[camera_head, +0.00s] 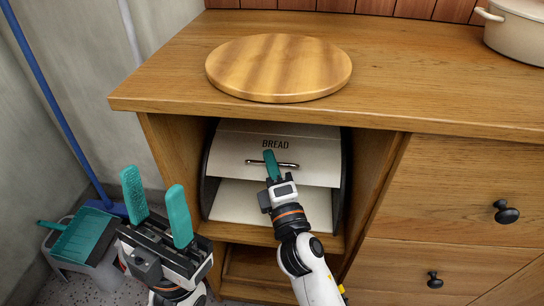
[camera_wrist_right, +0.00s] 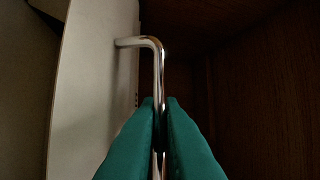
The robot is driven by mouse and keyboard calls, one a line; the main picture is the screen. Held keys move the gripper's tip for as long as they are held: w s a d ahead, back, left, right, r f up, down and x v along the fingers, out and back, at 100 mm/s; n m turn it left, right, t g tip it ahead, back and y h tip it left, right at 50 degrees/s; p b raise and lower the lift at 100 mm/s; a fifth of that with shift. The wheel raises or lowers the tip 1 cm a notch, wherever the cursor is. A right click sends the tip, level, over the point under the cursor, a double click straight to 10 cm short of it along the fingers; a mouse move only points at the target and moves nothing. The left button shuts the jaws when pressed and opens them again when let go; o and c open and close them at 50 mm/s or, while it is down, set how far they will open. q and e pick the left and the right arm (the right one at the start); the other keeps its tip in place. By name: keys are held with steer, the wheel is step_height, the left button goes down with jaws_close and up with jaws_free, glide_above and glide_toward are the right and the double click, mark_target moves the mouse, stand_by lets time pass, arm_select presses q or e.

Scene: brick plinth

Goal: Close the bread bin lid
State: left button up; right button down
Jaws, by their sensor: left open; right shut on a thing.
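The cream bread bin stands in an open cupboard bay, its lid (camera_head: 240,143) lettered "BREAD" and partly raised. A gap shows below the lid, with the pale bin floor (camera_head: 238,200) visible. The metal handle (camera_head: 289,165) runs across the lid; it also shows in the right wrist view (camera_wrist_right: 158,60). My right gripper (camera_head: 271,160) is shut on the handle, its teal fingers (camera_wrist_right: 158,125) on either side of the bar. My left gripper (camera_head: 158,205) is open and empty, in front of the cupboard at the lower left.
A round wooden board (camera_head: 280,67) lies on the countertop (camera_head: 420,85) above the bin. A cream pot (camera_head: 515,30) stands at the back right. Drawers with dark knobs (camera_head: 506,211) are to the right. A teal dustpan (camera_head: 85,235) and blue-handled broom (camera_head: 50,90) stand at the left.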

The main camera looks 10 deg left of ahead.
steer(key=shift+s+f, duration=0.4)
steer(key=shift+s, duration=0.1)
steer(key=c, duration=1.6)
jaws_free()
steer(key=shift+o, duration=0.2)
steer(key=v, duration=1.2)
steer(key=shift+r, duration=0.15)
